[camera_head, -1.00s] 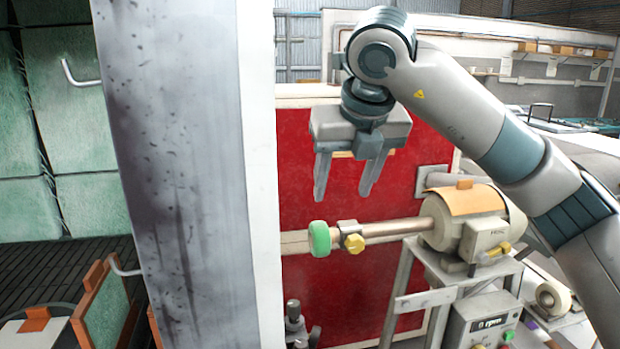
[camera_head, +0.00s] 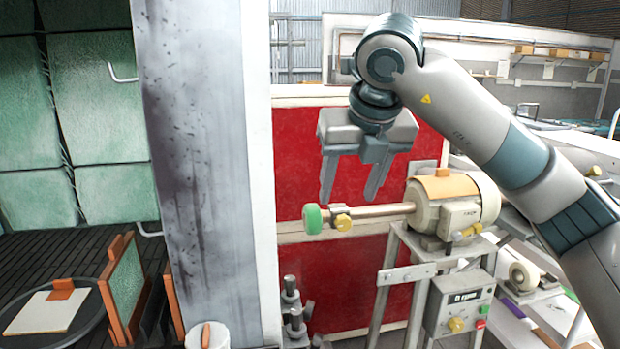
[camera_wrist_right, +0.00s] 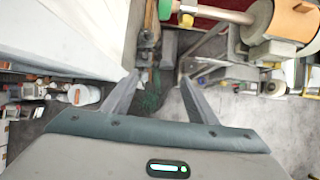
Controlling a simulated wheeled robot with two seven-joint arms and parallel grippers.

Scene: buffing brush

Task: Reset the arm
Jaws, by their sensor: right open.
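My right gripper (camera_head: 350,200) hangs fingers-down at the centre of the head view, in front of the red panel. Its two fingers are apart with nothing between them. It is above and clear of the buffing machine's shaft. The machine (camera_head: 450,205) is a cream motor with an orange cover on a grey stand, and its shaft ends in a green buffing brush (camera_head: 312,218) with a yellow knob (camera_head: 343,222) beside it. The right wrist view shows the open fingers (camera_wrist_right: 158,82), with the green brush (camera_wrist_right: 165,9) at the top edge beyond them. My left gripper is not in view.
A grey, stained pillar (camera_head: 210,150) stands left of the gripper. A red panel (camera_head: 350,280) is behind it. A control box (camera_head: 465,300) hangs below the motor. Metal fittings (camera_head: 294,310) stand at the pillar's foot. A round tray (camera_head: 85,325) is at lower left.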

